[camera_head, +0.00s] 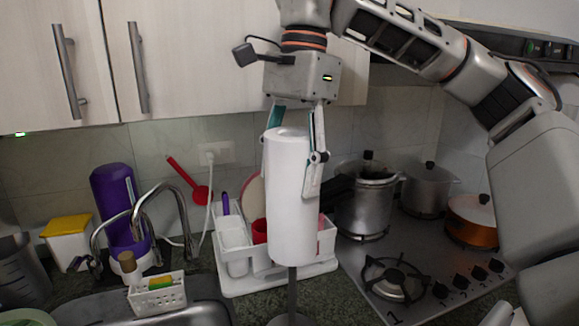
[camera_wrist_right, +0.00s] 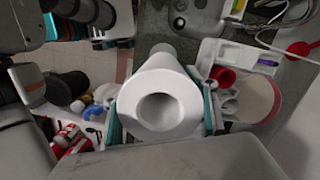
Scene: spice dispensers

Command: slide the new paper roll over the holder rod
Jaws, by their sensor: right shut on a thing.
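The white paper roll (camera_head: 291,200) hangs upright in my right gripper (camera_head: 292,160), above the counter. The fingers are shut on its upper part, one on each side. The dark holder rod (camera_head: 292,284) shows below the roll's lower end, roughly in line with it, and runs down to a base (camera_head: 289,320) at the picture's bottom edge. The rod's top is hidden, so I cannot tell whether it is inside the roll. In the right wrist view the roll (camera_wrist_right: 139,102) is seen end-on with its round hole facing the camera. My left gripper is not in view.
A white dish rack (camera_head: 232,245) stands behind the roll. The stove (camera_head: 405,285) with several pots is to the right. The sink (camera_head: 190,313), faucet (camera_head: 150,205) and purple bottle (camera_head: 115,200) are to the left. Cabinets (camera_head: 190,55) hang above.

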